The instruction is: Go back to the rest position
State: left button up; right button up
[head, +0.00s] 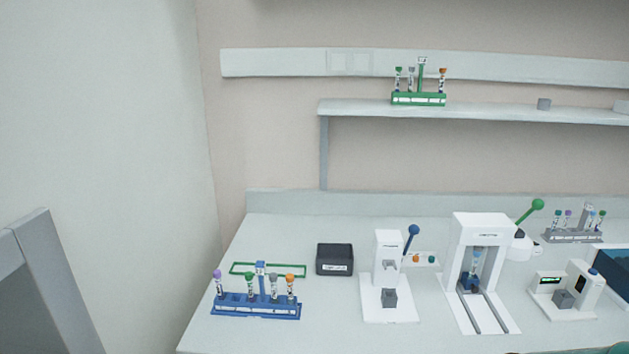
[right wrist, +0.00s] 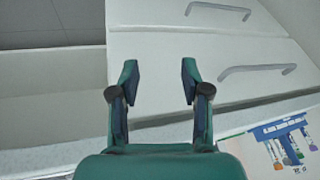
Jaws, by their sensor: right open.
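My right gripper (right wrist: 158,82) is open and empty in the right wrist view, its two green and dark fingers spread apart. Behind it are white drawer fronts, and nothing is between the fingers. In the head view neither gripper shows; only a bit of teal, perhaps part of my arm, is at the bottom right edge. The blue rack (head: 255,311) with several capped tubes stands on the bench at the front left. It also shows in the right wrist view (right wrist: 283,126), at the lower right.
The white bench (head: 340,220) holds a green frame (head: 268,264), a black box (head: 334,260), a white device with a blue-knobbed lever (head: 388,250), a larger white press (head: 478,226), a grey rack (head: 573,237) and a small display device (head: 550,281). A green rack (head: 418,99) stands on the shelf.

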jog(key=s+a+f+m+g+b, duration=0.1)
jog(key=s+a+f, duration=0.6)
jog(key=s+f, duration=0.3)
jog(key=s+a+f+m+g+y+b, duration=0.1)
jog(key=s+a+f+m+g, duration=0.1)
jog(key=s+a+f, duration=0.6)
jog(key=shift+s+f+m+b, duration=0.3)
jog(key=shift+s+f+b, duration=0.05)
jog(key=shift+s+f, duration=0.75)
